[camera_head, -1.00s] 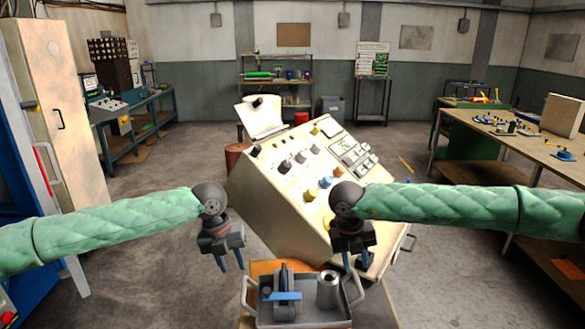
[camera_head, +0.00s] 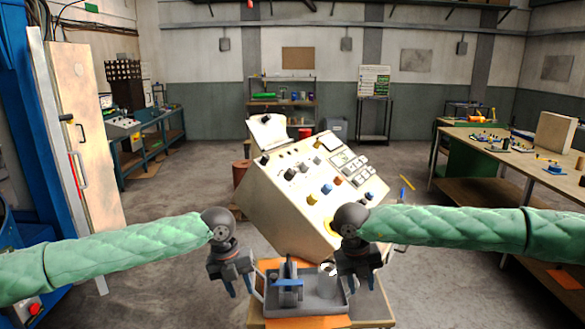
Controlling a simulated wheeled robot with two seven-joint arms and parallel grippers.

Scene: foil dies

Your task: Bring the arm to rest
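My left gripper (camera_head: 240,287) hangs pointing down just left of the grey tray, with its two blue-grey fingers apart and nothing seen between them. My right gripper (camera_head: 362,281) hangs pointing down at the tray's right end, in front of the control console. Its fingers are partly hidden and small, so I cannot tell how far apart they are. Both arms wear green quilted sleeves and reach in from the sides.
The grey tray (camera_head: 318,308) holds a dark tool with a blue part (camera_head: 289,285) and a metal cylinder (camera_head: 327,277). It rests on a wooden stand. The tilted beige console (camera_head: 285,205) stands behind. A workbench (camera_head: 520,155) is at right, a beige cabinet (camera_head: 92,140) at left.

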